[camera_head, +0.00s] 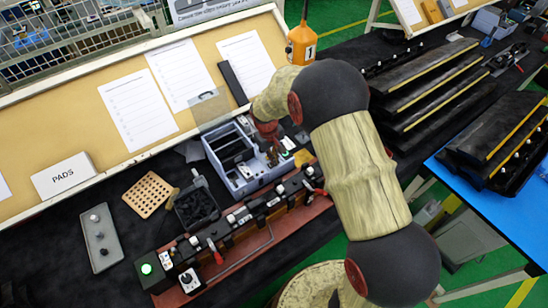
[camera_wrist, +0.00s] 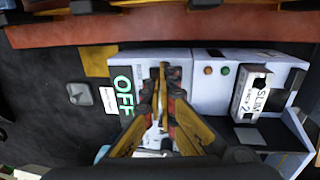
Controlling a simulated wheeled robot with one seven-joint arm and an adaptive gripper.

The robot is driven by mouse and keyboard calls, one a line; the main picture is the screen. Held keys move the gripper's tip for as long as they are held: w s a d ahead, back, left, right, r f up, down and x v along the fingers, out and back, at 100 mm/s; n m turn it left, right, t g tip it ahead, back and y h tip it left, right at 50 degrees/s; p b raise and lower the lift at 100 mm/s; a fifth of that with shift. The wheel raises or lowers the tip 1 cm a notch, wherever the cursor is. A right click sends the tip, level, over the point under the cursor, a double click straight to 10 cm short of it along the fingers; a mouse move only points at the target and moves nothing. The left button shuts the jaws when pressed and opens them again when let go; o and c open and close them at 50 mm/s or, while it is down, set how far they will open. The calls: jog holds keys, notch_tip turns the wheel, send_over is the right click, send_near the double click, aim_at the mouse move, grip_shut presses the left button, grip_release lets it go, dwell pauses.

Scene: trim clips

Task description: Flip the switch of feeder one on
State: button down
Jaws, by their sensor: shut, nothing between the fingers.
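The grey-blue feeder box (camera_head: 215,153) stands on the black work surface, with my arm reaching down to its right part. In the wrist view its pale top (camera_wrist: 212,90) carries a red and a green button (camera_wrist: 224,71) and a white block marked "SLIM" and "2" (camera_wrist: 251,92). A green "OFF" sign (camera_wrist: 123,88) lies left of my fingers. My gripper (camera_wrist: 162,72) is shut and empty, its yellow fingers together over the box top between the sign and the buttons. The switch cannot be made out and may be hidden by the fingers. I cannot tell whether the fingertips touch anything.
A red-brown rail with clips and toggles (camera_head: 262,245) runs in front of the box. A black bin (camera_head: 197,208), a perforated wooden block (camera_head: 151,194) and a grey tray (camera_head: 101,238) stand left. An orange bottle marked "1" (camera_head: 302,45) stands behind my arm.

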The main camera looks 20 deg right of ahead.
jog(key=shift+d+f, duration=0.2)
jog(key=shift+f, duration=0.3)
jog(key=shift+s+a, duration=0.1)
jog(key=shift+a, duration=0.05)
jog(key=shift+s+a, duration=0.25)
jog(key=shift+a, duration=0.35)
jog(key=shift+a+r, duration=0.1)
jog(key=shift+r, duration=0.3)
notch_tip(320, 180, up, 13)
jog(key=a+p, duration=0.1)
jog(key=shift+s+a+r+p, duration=0.15)
jog(key=shift+a+r+p, duration=0.05)
jog(key=shift+a+p, duration=0.2)
